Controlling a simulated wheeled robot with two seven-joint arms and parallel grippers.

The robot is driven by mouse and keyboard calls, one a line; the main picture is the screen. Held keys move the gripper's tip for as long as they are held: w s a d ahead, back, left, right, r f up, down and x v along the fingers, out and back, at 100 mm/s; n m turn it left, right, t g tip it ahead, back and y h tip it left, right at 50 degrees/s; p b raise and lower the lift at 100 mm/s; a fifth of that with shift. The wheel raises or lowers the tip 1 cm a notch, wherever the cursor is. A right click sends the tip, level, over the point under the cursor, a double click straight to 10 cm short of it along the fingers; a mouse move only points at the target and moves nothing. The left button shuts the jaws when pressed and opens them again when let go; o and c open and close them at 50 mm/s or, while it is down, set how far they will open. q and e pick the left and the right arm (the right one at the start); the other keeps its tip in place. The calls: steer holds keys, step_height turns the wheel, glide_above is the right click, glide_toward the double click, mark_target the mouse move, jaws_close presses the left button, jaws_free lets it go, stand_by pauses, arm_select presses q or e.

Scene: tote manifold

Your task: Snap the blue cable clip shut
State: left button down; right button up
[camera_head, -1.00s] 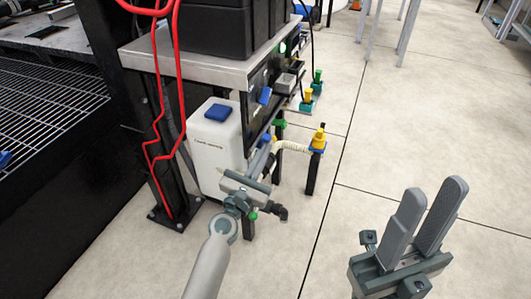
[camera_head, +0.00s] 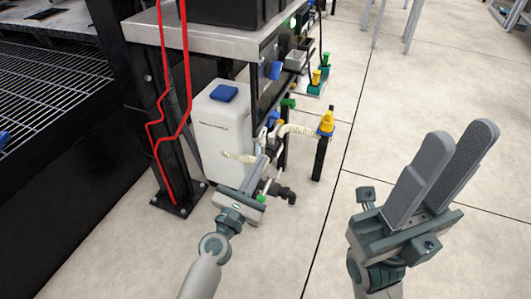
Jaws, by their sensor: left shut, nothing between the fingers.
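A small blue piece (camera_head: 275,70) sits on the dark side panel below the metal tabletop. It may be the blue cable clip, but it is too small to tell whether it is open or shut. Another bit of blue (camera_head: 273,118) shows lower down, by the table leg and hose. My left gripper (camera_head: 262,162) is shut and empty, below both blue pieces and in front of the pipework. It is apart from the upper blue piece. My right gripper (camera_head: 462,138) is at the right over bare floor, its two grey fingers apart with nothing between them.
A white jug (camera_head: 215,140) with a blue cap stands left of my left gripper. A ribbed hose (camera_head: 298,130) runs to a yellow-topped black post (camera_head: 321,150). Red cables (camera_head: 158,100) hang at the left.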

arm_select(q)
steer(key=shift+v, duration=1)
steer(key=shift+r, duration=0.1)
